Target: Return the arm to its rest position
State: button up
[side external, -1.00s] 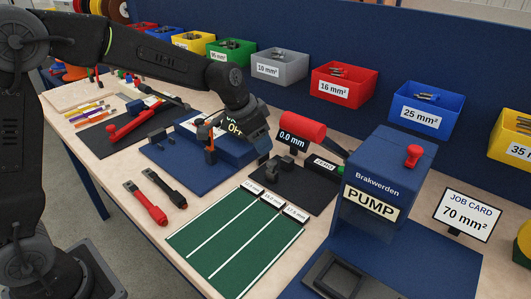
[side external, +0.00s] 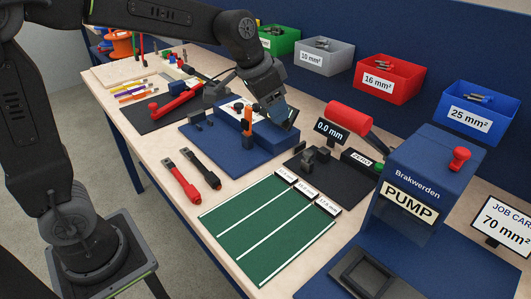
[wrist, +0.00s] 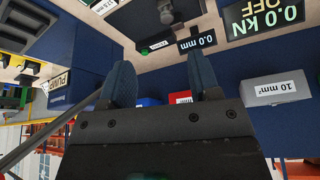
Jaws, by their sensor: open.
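My gripper (side external: 286,112) hangs in the air above the blue press station (side external: 275,136), at the end of my bent arm, in the side view. In the wrist view my gripper (wrist: 162,78) shows two blue-padded fingers spread apart, with nothing held between them. The wrist picture is upside down. The gripper hides part of the press station in the side view; its display, reading OFF and 0.0 kN (wrist: 262,18), shows in the wrist view.
Two cable pieces, red (side external: 182,186) and black (side external: 206,172), lie on the bench. Coloured bins, including a red one (side external: 392,80), line the back wall.

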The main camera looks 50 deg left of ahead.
jog(key=s+a+n+t+y, duration=0.1)
jog(key=s+a+n, duration=0.1)
jog(key=s, duration=1.9)
jog(key=shift+a+f+n, duration=0.2)
jog(key=shift+f+n, duration=0.2)
jog(key=shift+n, duration=0.5)
